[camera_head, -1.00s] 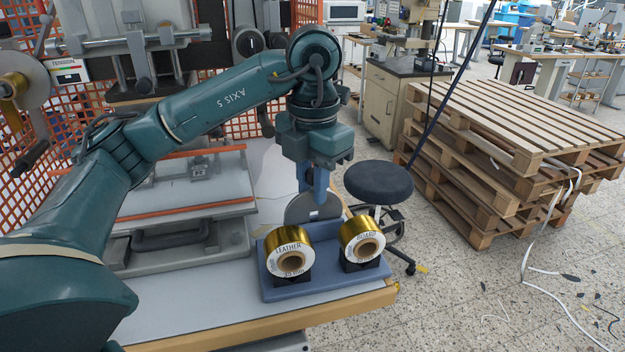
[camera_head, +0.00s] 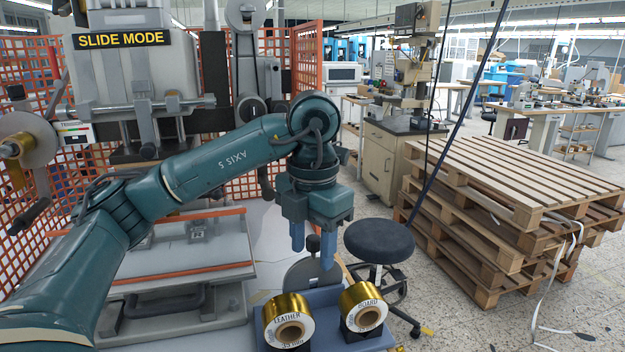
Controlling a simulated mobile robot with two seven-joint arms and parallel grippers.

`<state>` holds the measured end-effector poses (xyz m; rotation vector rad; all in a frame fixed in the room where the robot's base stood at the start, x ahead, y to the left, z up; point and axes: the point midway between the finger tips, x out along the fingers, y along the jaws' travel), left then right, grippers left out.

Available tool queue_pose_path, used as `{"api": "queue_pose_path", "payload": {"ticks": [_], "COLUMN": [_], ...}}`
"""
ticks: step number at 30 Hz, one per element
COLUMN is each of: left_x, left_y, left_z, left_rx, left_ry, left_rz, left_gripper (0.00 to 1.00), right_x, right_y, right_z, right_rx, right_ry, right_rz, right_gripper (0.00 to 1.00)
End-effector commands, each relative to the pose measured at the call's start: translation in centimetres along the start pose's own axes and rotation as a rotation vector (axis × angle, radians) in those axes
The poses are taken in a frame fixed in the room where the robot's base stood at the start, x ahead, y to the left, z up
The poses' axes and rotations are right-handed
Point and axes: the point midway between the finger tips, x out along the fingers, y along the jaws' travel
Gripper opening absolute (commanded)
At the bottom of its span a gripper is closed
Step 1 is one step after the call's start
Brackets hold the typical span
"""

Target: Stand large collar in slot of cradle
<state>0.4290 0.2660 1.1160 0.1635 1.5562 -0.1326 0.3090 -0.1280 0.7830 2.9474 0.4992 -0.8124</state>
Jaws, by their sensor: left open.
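The large collar, a grey disc (camera_head: 301,279), stands on edge at the back of the blue cradle (camera_head: 326,298), behind two gold foil rolls. Its lower part is hidden by the cradle and rolls, so I cannot see how deep it sits in a slot. My left gripper (camera_head: 312,252) points down above the disc with its two blue fingers apart. The fingers hold nothing, and the right fingertip overlaps the disc's upper right in the picture. A small dark knob shows between the fingers. My right gripper is not in view.
The LEATHER roll (camera_head: 289,324) and BOARD roll (camera_head: 363,309) sit on black holders at the cradle's front. A stool (camera_head: 379,241) stands right of the gripper. A press bed (camera_head: 187,253) lies left. Stacked pallets (camera_head: 490,200) stand right.

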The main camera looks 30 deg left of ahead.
Motion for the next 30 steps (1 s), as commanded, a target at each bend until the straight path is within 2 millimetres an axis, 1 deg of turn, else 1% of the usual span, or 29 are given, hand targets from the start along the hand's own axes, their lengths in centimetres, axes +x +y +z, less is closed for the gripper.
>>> {"api": "queue_pose_path", "payload": {"ticks": [1, 3, 9, 13, 16, 20, 30], "left_x": [-2.2, -3.8, -8.2, -10.3, -11.3, -12.0, -12.1], "left_y": [0.1, 0.1, 0.1, 0.1, 0.1, 0.1, 0.0], "left_z": [0.1, 0.1, 0.1, 0.0, 0.0, 0.0, 0.0], "left_rx": [-0.002, -0.001, -0.002, -0.002, -0.002, -0.001, -0.001], "left_ry": [-0.011, -0.010, -0.008, -0.006, -0.005, -0.003, -0.003], "left_rz": [0.001, 0.002, 0.002, 0.001, 0.001, 0.001, 0.000], "left_gripper": [0.45, 0.45, 0.45, 0.45, 0.45, 0.45, 0.45], "right_x": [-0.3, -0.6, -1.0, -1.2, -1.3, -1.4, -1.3], "right_y": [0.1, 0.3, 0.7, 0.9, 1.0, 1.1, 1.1], "right_z": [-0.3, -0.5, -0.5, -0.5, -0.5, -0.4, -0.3], "right_rx": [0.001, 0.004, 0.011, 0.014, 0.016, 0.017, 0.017], "right_ry": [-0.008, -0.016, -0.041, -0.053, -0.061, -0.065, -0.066], "right_rz": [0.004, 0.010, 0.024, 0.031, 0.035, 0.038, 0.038], "right_gripper": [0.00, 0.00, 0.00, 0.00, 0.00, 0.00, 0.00]}}
